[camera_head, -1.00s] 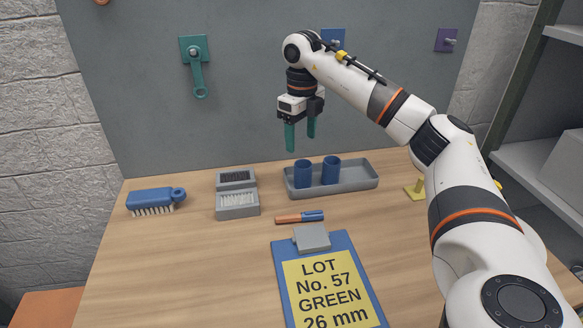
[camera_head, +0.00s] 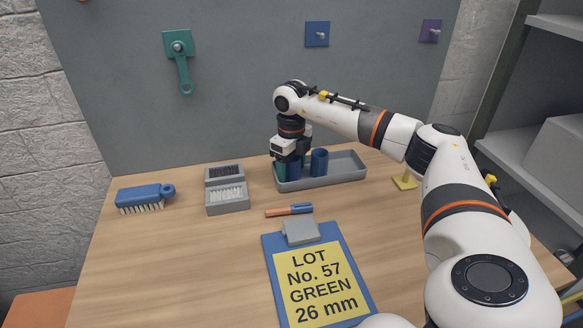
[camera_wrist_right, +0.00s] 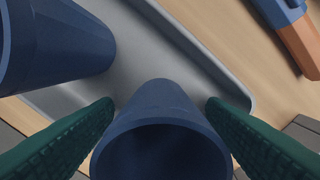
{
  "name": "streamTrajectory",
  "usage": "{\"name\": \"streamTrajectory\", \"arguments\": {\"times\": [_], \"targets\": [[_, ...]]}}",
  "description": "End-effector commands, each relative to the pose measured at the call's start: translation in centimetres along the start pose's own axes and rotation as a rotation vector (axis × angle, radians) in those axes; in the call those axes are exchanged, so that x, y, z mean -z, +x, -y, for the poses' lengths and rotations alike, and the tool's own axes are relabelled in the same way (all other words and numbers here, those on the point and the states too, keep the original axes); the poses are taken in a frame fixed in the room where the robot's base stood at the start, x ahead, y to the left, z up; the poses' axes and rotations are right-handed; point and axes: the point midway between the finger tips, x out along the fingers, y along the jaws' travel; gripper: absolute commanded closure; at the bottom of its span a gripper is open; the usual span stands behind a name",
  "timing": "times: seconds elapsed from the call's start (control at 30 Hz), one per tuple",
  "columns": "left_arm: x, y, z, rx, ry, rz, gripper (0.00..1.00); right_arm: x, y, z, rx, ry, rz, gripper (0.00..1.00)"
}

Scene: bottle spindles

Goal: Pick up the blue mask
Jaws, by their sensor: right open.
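Two blue hollow cylinders stand upright in a grey tray (camera_head: 350,174); I see nothing shaped like a mask. The left blue cylinder (camera_head: 294,171) is partly hidden by my right gripper (camera_head: 287,170). In the right wrist view this left cylinder (camera_wrist_right: 160,112) lies between the two green fingers of my right gripper (camera_wrist_right: 160,135), its open end facing the camera. The fingers are open, one on each side, with no clear grip on it. The right blue cylinder (camera_head: 319,162) stands beside it and also shows in the right wrist view (camera_wrist_right: 62,42). My left gripper is out of view.
A clipboard (camera_head: 268,262) reading "LOT No. 57 GREEN 26 mm" and an orange-blue marker (camera_head: 289,210) lie in front. A blue brush (camera_head: 145,194) and a grey brush block (camera_head: 227,198) are left. Wall plates in teal (camera_head: 178,45), blue (camera_head: 317,33) and purple (camera_head: 430,30) hang behind.

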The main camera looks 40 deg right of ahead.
Motion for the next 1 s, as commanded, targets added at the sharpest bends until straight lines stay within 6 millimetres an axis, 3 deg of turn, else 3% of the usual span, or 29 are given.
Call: {"name": "streamTrajectory", "arguments": {"times": [0.17, 0.4, 0.47, 0.77, 1.0], "targets": [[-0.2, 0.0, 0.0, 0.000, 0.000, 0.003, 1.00, 0.0, 0.0, 0.0, 0.000, 0.000, -0.001, 0.36], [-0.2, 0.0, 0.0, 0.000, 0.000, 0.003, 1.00, 0.0, -0.1, 0.0, 0.000, 0.000, -0.001, 0.75], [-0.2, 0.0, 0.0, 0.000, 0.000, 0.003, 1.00, 0.0, -0.1, 0.0, 0.000, 0.000, -0.001, 0.82], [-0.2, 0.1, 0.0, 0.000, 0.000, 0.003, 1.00, 0.1, -0.7, 0.0, 0.000, 0.000, -0.004, 0.82], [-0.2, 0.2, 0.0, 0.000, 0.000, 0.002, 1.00, 0.1, -5.1, 0.0, 0.000, 0.000, -0.007, 0.82]]}}
